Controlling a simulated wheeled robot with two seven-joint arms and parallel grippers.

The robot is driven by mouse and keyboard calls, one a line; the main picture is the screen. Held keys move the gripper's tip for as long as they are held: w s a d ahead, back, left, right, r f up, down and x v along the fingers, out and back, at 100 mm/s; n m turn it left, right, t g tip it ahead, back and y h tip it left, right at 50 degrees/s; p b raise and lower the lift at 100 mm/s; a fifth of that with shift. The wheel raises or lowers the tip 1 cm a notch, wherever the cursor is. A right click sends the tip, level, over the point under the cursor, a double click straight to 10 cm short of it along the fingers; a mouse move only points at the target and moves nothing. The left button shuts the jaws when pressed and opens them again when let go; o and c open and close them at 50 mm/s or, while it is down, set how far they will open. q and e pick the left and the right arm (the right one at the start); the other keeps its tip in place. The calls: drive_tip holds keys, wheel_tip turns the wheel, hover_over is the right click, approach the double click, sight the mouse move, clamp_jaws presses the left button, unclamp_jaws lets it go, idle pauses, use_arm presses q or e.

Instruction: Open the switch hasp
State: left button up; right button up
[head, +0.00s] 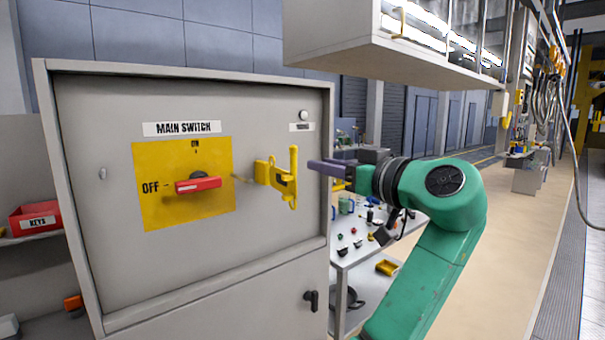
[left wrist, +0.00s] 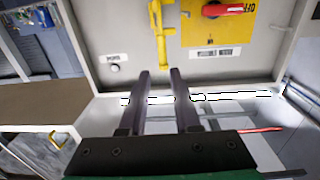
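The yellow switch hasp (head: 283,177) is on the grey cabinet front, right of the red main switch handle (head: 198,185). The handle lies level beside the "OFF" mark on a yellow plate (head: 160,213). The hasp has an upright bar and a side bracket; I cannot tell its exact position. My left gripper (head: 318,167) is just right of the hasp, apart from it. In the left wrist view, upside down, the gripper's (left wrist: 161,72) two dark fingers stand apart with nothing between them, and the hasp (left wrist: 158,35) is beyond their tips. My right gripper is not in view.
The grey cabinet (head: 100,260) has a raised frame edge near my gripper. A wall cabinet (head: 370,45) hangs above my arm. A workbench (head: 385,235) with small parts stands behind it. A red "KEYS" bin (head: 35,218) sits at the left.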

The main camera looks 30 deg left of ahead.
use_arm(q)
drive_tip(key=shift+v, duration=1.15)
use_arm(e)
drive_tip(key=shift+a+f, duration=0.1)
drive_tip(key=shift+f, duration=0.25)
use_arm(q)
drive_tip(key=shift+c, duration=0.3)
